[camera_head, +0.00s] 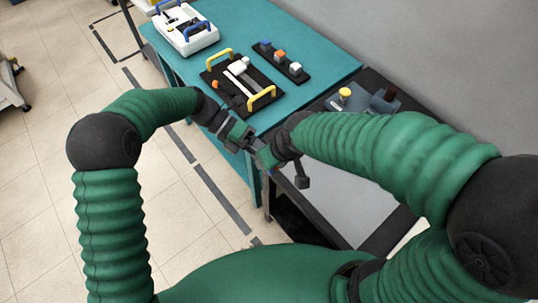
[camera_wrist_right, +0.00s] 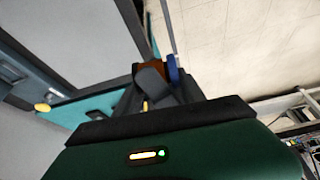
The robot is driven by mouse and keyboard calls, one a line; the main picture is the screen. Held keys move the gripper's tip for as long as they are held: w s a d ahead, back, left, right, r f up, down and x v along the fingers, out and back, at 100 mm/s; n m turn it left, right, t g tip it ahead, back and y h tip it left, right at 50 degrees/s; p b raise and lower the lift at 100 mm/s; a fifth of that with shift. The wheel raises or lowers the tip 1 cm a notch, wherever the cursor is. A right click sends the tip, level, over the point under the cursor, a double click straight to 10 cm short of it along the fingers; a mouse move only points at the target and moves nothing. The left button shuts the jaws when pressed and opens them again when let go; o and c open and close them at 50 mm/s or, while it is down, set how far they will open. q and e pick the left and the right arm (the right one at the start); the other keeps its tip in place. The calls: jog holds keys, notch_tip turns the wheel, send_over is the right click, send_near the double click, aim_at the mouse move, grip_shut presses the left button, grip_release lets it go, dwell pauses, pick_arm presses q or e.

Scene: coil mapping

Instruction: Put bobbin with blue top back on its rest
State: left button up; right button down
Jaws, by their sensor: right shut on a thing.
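My right gripper (camera_head: 264,157) reaches in from the right over the gap in front of the teal table. In the right wrist view it (camera_wrist_right: 157,84) is shut on the bobbin with blue top (camera_wrist_right: 172,68); a blue part and a brown-orange part show beyond the dark fingers. In the head view the bobbin is mostly hidden. My left gripper (camera_head: 238,132) is close beside the right one, near the table's front edge; its jaw opening is unclear. A blue-grey stand (camera_head: 365,101) carries a yellow-topped bobbin (camera_head: 345,94) and a dark brown part (camera_head: 389,94).
On the teal table (camera_head: 335,50) are a black board with yellow handles (camera_head: 219,59), a black strip with blue, orange and white blocks (camera_head: 281,56), and a white device (camera_head: 186,33). A grey surface with black edging (camera_head: 325,150) adjoins to the right.

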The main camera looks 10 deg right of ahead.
pick_arm(q)
jog(key=shift+w+a+f, duration=0.1)
jog(key=shift+f, duration=0.05)
grip_shut()
pick_arm(e)
jog(key=c, duration=0.9)
grip_release()
jog(key=shift+c, duration=0.2)
jog(key=o, duration=0.3)
